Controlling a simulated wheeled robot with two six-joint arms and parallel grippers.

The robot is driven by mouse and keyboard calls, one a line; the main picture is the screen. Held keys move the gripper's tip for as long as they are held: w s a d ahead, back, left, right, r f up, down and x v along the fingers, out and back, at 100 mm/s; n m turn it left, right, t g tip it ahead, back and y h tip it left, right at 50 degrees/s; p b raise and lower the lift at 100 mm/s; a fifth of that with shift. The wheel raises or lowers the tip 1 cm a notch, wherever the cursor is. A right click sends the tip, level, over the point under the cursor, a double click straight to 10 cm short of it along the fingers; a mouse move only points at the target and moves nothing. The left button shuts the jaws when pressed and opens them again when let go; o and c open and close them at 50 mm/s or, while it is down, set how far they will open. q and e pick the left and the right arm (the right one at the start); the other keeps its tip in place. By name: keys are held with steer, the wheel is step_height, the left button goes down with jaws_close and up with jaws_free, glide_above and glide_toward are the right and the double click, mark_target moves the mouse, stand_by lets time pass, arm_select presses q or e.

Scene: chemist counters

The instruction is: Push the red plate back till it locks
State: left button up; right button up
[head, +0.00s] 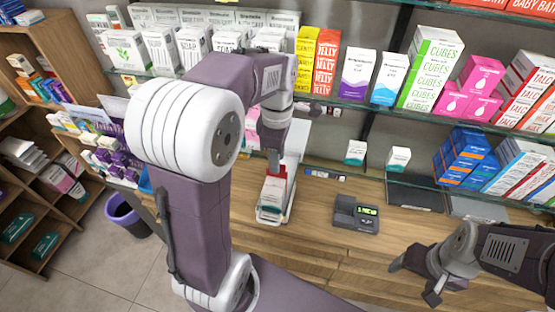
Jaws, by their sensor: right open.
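The red plate (273,187) shows as a small red patch on a white device (270,211) that stands on the wooden counter. My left gripper (274,165) points down right at the plate's upper edge, in front of the device's upright white back. I cannot tell whether it touches the plate, nor whether its fingers are apart. My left arm covers much of the middle of the view. My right gripper (418,277) is open and empty above the counter's front right part, well away from the plate.
A dark card terminal (356,214) sits on the wooden counter (315,250) right of the device. Glass shelves with medicine boxes (428,68) run behind it. Dark trays (414,195) lie at the counter's back right. A black and purple bin (128,217) stands on the floor at left.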

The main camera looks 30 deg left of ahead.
arm_select(q)
steer(key=shift+w+f, duration=0.2)
steer(key=shift+f, duration=0.8)
steer(key=shift+s+r, duration=0.1)
steer(key=shift+s, duration=0.2)
steer(key=c, duration=0.5)
steer(key=shift+w, duration=0.15)
jaws_close()
